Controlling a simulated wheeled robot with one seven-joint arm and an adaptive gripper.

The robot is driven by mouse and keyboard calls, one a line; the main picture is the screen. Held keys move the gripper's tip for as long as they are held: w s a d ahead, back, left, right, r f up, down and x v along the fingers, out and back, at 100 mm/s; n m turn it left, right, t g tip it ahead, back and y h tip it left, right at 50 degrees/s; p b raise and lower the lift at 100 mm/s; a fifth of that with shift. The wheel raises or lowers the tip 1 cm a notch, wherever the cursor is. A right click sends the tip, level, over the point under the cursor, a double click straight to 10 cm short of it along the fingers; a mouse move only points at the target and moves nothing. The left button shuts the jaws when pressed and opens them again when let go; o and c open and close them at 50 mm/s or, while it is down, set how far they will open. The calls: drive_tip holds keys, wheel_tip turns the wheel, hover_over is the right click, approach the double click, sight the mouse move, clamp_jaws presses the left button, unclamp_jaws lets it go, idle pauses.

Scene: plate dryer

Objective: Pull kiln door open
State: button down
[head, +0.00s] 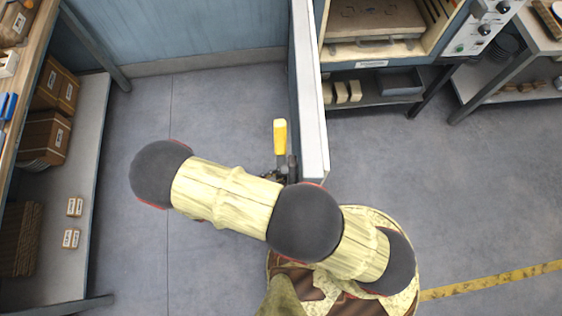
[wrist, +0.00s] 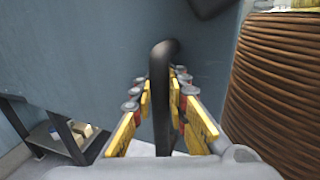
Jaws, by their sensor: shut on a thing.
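The kiln door (head: 311,95) stands swung out from the kiln (head: 440,40), seen nearly edge-on in the head view, so the chamber on the right is open to view. In the wrist view, the door's blue-grey face (wrist: 100,50) fills the background. My gripper (wrist: 162,88) is shut on a dark upright handle (wrist: 162,60), with its yellow-and-metal fingers on both sides of it. In the head view my arm hides most of the gripper beside the door's near left end. A yellow piece (head: 280,137) shows there; I cannot tell whether it belongs to the gripper or the handle.
A shelf unit (head: 85,190) with boxes stands on the left. A blue-grey wall or panel (head: 180,35) closes off the back. A shelf with light blocks (head: 342,93) lies under the kiln. A table (head: 540,45) is at the upper right. Floor is clear left and right of the door.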

drive_tip(key=shift+s, duration=0.15)
drive_tip(key=c, duration=2)
unclamp_jaws()
drive_tip(key=shift+s, duration=0.1)
drive_tip(key=shift+o, duration=1.3)
drive_tip(key=v, duration=1.2)
